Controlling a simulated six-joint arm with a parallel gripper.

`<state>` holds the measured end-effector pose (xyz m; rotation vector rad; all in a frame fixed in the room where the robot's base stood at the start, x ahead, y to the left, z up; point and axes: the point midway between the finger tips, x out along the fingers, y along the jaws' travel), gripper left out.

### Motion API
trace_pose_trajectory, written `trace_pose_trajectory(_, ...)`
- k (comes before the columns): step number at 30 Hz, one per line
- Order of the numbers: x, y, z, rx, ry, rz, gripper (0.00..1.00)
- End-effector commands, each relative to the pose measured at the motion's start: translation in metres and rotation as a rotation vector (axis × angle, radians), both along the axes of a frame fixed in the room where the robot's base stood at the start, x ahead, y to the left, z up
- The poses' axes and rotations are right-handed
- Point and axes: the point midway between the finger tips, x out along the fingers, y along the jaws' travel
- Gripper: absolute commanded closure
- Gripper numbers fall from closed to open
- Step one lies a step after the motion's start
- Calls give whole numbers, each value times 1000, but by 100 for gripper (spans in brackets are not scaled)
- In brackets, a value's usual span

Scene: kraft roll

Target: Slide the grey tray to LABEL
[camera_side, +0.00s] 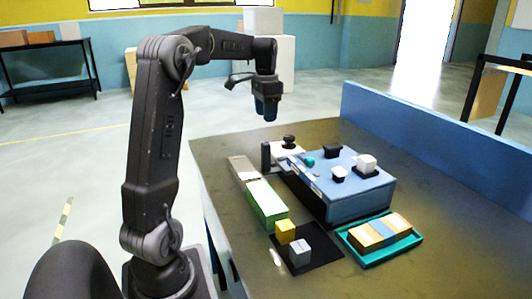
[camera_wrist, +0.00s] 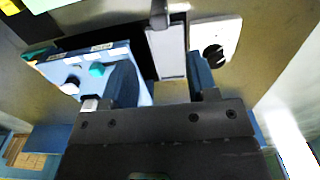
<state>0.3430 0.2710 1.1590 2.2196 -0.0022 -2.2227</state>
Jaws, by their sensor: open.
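The grey tray (camera_wrist: 168,52) shows as a pale flat panel in the wrist view, with a dark upright handle (camera_wrist: 159,14) at its top end. In the side view the tray (camera_side: 284,154) lies beside the blue box, with the handle (camera_side: 265,157) at its left. My gripper (camera_side: 266,112) hangs well above it, pointing down. In the wrist view my gripper (camera_wrist: 162,78) is open and empty, its fingers on either side of the tray's near end in the picture. Small pale labels sit along the blue box's edge (camera_wrist: 101,47); their words are too small to read.
The blue box (camera_side: 358,205) carries dark, white and teal knobs. A pale plate with a black knob (camera_side: 290,142) lies behind the tray. A green block (camera_side: 267,202), a dark mat with two blocks (camera_side: 322,254) and a teal tray (camera_side: 415,237) stand in front. The right side of the table is clear.

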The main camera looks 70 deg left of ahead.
Motion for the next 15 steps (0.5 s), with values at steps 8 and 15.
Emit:
trace_pose_trajectory(8, -1, -2, -48, -3, 4, 0, 47)
trace_pose_trajectory(15, 0, -2, -96, -2, 2, 1, 47)
